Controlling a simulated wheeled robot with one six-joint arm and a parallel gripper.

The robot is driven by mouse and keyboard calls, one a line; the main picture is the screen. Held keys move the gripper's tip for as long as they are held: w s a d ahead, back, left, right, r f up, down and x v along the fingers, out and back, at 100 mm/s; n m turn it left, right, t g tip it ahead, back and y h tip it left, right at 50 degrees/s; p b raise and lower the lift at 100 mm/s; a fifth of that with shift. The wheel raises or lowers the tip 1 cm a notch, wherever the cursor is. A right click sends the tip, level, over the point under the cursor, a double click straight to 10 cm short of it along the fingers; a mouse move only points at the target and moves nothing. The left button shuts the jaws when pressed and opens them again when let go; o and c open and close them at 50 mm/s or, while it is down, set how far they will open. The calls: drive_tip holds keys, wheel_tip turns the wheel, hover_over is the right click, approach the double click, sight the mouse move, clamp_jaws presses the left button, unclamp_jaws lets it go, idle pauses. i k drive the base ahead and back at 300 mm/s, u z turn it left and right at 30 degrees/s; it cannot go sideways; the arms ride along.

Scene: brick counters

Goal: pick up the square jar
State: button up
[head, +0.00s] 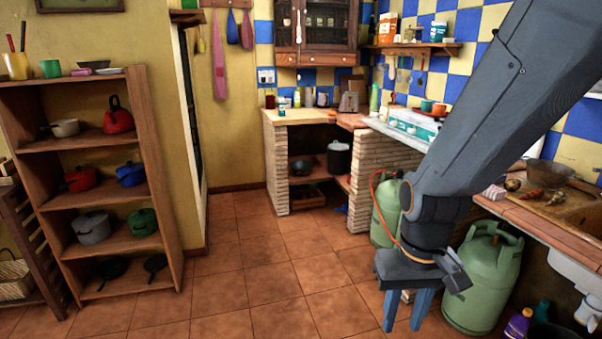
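I cannot make out for sure which thing is the square jar. Several small jars, cups and bottles stand on the far counter (300,117), too small to tell apart by shape. More small containers sit on the wall shelf (414,48) at the upper right.
A wooden shelf unit (113,148) with pots stands at the left. A green gas bottle (486,275) and a purple bottle (518,325) stand on the floor at the right, under the tiled counter (535,214). The tiled floor (265,270) in the middle is clear.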

sight(408, 36)
drive_tip(key=z, duration=0.25)
drive_tip(key=i, duration=1.9)
drive_tip(key=u, duration=0.4)
drive_tip(key=i, duration=1.3)
drive_tip(key=z, duration=1)
